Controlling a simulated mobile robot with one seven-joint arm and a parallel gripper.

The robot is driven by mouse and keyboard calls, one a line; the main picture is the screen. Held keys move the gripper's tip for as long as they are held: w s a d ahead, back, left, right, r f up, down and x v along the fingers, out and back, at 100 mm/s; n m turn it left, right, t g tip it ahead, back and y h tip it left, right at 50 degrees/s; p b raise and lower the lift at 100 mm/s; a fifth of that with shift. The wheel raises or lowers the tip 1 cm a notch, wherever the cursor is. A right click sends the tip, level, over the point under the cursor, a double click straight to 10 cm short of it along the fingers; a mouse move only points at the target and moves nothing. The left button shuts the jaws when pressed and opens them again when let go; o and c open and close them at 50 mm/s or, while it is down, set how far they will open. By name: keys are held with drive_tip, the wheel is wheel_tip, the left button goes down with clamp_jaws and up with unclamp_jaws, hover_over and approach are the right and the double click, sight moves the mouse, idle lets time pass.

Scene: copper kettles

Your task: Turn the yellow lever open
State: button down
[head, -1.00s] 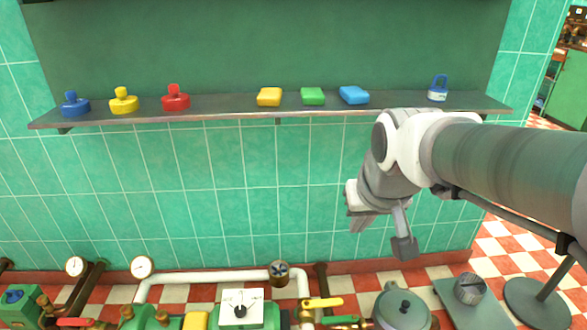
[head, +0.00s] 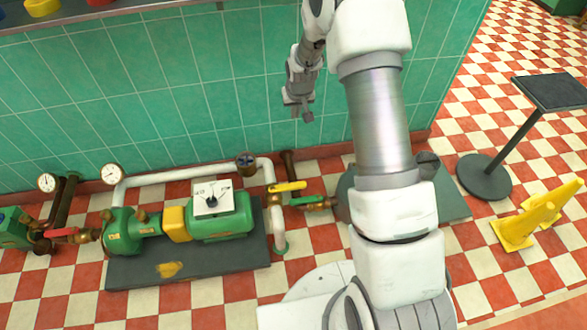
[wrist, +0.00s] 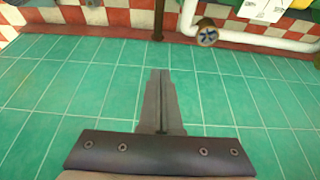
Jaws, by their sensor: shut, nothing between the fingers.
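The yellow lever (head: 287,187) sits on a brass valve on the pipework near the floor, in the middle of the head view. It lies about level, pointing right. My gripper (head: 299,112) hangs in front of the green tiled wall, above the lever in the picture and clearly apart from it. In the wrist view my gripper (wrist: 160,75) has its two fingers together with nothing between them. The yellow lever does not clearly show in the wrist view.
A green-handled valve (head: 308,201) is just right of the lever, and a red-handled one (head: 62,232) far left. A green pump (head: 220,225) stands on a dark base. White pipe (head: 180,175) runs behind.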

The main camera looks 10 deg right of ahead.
wheel_tip(320, 180, down, 12)
drive_tip(key=p, duration=0.1)
hover_over(288, 187)
drive_tip(key=w+d, duration=0.3)
wheel_tip(288, 187, down, 10)
wheel_tip(288, 187, down, 10)
drive_tip(key=b, duration=0.4)
drive_tip(key=shift+s+g+b, duration=0.25)
drive_tip(key=shift+g+b, duration=0.05)
drive_tip(key=shift+b, duration=0.05)
drive_tip(key=shift+s+r, duration=0.1)
drive_tip(key=shift+s+d+p, duration=0.1)
drive_tip(key=shift+d+p, duration=0.05)
drive_tip(key=shift+p, duration=0.15)
